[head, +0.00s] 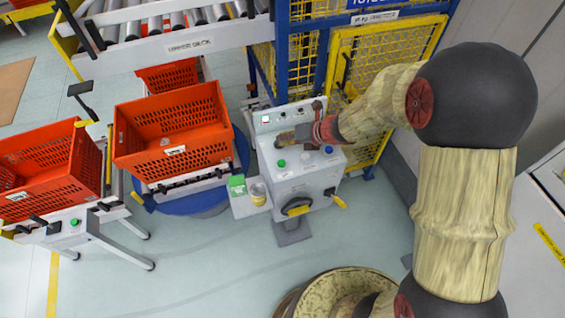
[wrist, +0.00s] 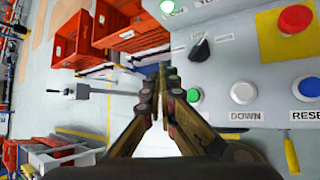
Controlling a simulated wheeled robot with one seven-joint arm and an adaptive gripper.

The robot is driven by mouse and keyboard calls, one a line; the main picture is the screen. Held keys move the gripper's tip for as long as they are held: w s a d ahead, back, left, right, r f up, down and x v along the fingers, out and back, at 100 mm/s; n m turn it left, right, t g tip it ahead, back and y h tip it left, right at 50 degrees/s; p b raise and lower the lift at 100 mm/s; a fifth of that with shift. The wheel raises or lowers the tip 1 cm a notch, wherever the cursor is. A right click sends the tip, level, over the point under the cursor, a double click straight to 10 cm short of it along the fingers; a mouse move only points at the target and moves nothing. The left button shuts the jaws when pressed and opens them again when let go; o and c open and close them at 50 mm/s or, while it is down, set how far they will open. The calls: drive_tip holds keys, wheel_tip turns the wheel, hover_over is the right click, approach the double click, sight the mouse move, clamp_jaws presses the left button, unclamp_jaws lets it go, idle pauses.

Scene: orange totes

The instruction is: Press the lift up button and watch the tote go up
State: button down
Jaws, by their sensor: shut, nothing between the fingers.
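The grey control box (head: 290,184) stands in front of the yellow-fenced lift, with my gripper (head: 281,141) over its sloped top. In the wrist view my gripper (wrist: 165,76) is shut and empty, its tips just left of the green button (wrist: 193,95). The green button's label is hidden by the fingers. I cannot tell whether the fingers touch the panel. To its right are a white button (wrist: 242,92) labelled DOWN and a blue reset button (wrist: 307,88). An orange tote (head: 175,158) sits on a stand left of the box.
A red mushroom button (wrist: 296,19) and a black selector knob (wrist: 200,48) stand up from the panel. Open floor lies in front.

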sight(283, 161)
wheel_tip(283, 161, down, 9)
drive_tip(key=b, duration=0.7)
drive_tip(key=shift+r, duration=0.1)
drive_tip(key=shift+b, duration=0.35)
idle(1.0)
drive_tip(key=shift+f+b, duration=0.3)
drive_tip(key=shift+f, duration=0.1)
